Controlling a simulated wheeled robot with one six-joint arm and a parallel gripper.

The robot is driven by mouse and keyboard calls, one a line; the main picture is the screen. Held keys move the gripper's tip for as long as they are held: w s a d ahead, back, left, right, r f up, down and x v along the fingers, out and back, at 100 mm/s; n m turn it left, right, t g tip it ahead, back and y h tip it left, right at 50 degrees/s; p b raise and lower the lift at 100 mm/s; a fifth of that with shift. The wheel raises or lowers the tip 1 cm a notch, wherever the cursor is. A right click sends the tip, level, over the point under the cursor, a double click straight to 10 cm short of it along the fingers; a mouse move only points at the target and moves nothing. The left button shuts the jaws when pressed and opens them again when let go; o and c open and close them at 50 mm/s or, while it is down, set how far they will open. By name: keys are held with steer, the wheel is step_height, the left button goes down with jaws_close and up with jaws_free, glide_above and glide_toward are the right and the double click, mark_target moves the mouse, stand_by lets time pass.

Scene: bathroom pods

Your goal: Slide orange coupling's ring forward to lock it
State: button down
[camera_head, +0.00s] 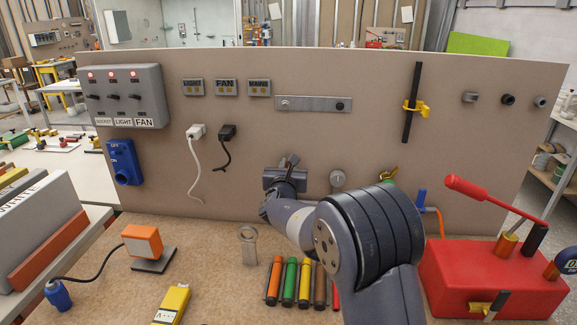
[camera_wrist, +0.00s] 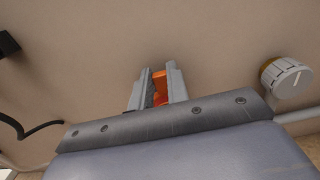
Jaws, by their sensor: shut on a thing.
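My gripper (camera_wrist: 157,85) is up against the upright board, and its two grey fingers are shut on the orange coupling (camera_wrist: 160,84). Only a strip of orange shows between the fingers in the wrist view. The fingers and wrist hide the rest, so I cannot tell the ring from the body or how far along it sits. In the head view my gripper (camera_head: 287,172) is at the lower middle of the board, and the orange coupling is hidden there.
A round knob (camera_head: 338,179) sits on the board close to the right of my gripper. A black plug (camera_head: 227,132) with a hanging cable is up to the left. Several coloured cylinders (camera_head: 289,280) lie on the bench below. A red box (camera_head: 480,280) stands at the right.

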steer(key=shift+s+f+b, duration=0.15)
steer(key=shift+s+b, duration=0.55)
steer(key=shift+b, duration=0.4)
steer(key=shift+a, duration=0.1)
steer(key=c, duration=1.4)
jaws_free()
steer(key=shift+s, duration=0.1)
steer(key=shift+o, duration=0.2)
steer(key=shift+s, duration=0.15)
steer(key=s+b, duration=0.2)
steer(key=s, duration=0.8)
steer(key=shift+s+a, duration=0.15)
steer(key=shift+s, duration=0.15)
steer(key=shift+w, duration=0.1)
